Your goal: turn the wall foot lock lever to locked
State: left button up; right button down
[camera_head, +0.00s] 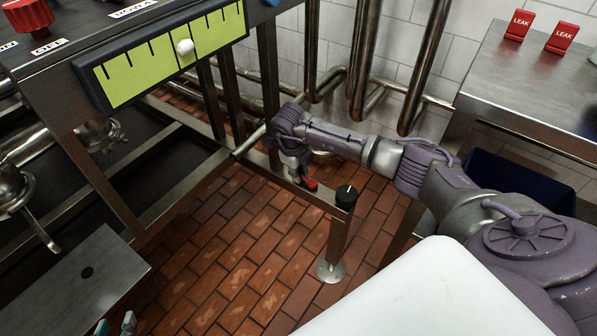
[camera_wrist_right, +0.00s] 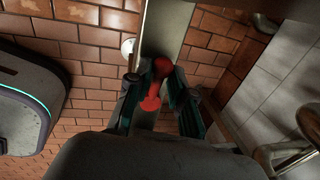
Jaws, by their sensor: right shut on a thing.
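The foot lock lever is red and sits on a low metal rail near the wall; a small part of it (camera_head: 311,185) shows in the head view. In the right wrist view the red lever (camera_wrist_right: 153,88) lies between the fingers of my right gripper (camera_wrist_right: 157,100). My right gripper (camera_head: 301,178) reaches down to the rail and is shut on the lever; the arm hides much of it in the head view. My left gripper (camera_head: 116,326) shows only its fingertips at the bottom left edge, apart and with nothing seen between them.
A panel with a yellow-green scale (camera_head: 150,62) is upper left. Pipes (camera_head: 362,60) run along the tiled wall. A steel table (camera_head: 515,75) with red LEAK tags is right. Brick floor is open below.

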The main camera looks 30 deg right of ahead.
jog(key=shift+d+r, duration=0.1)
dwell(0.3)
jog(key=c, duration=1.2)
grip_release()
notch_tip(320, 180, up, 12)
jog(key=a, duration=0.2)
jog(key=shift+s, duration=0.35)
jog(key=shift+a+f, duration=0.1)
jog(key=shift+f, duration=0.1)
